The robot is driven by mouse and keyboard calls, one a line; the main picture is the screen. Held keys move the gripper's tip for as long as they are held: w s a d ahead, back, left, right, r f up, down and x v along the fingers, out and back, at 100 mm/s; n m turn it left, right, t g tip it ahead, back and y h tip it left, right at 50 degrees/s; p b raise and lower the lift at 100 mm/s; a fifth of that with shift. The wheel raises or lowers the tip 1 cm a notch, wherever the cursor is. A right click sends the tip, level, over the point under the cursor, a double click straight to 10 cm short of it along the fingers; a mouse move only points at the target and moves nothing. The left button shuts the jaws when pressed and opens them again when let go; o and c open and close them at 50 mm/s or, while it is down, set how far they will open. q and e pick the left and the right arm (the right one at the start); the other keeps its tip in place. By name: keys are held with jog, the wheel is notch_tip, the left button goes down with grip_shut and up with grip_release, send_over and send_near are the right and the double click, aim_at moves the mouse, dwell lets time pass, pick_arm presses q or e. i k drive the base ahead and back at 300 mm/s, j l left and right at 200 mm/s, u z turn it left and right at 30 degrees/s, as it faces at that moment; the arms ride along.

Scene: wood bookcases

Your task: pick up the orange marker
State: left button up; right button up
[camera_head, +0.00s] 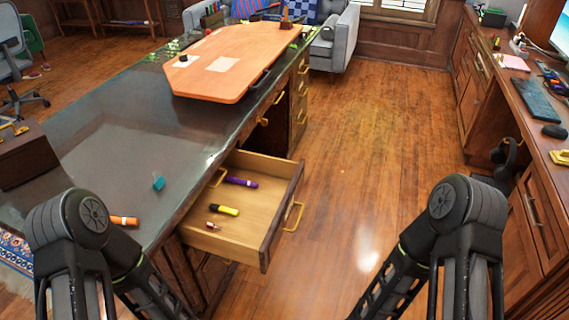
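An orange marker (126,221) lies on the dark glossy desktop (110,120) at the lower left, close to the desk's front edge. Its left end is hidden behind my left arm. My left arm comes in at the lower left and my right arm at the lower right. Both run out of the bottom of the picture, so neither gripper shows.
An open drawer (282,225) juts from the desk, holding a purple marker (241,182), a yellow marker (224,210) and a small reddish item (213,226). The wooden floor (370,150) between desk and right-hand cabinets is clear.

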aim_at(120, 220)
jog(key=u, duration=1.2)
jog(key=l+z, duration=0.4)
jog(key=i+l+z, duration=0.2)
jog(key=l+z, duration=0.15)
jog(key=l, duration=0.15)
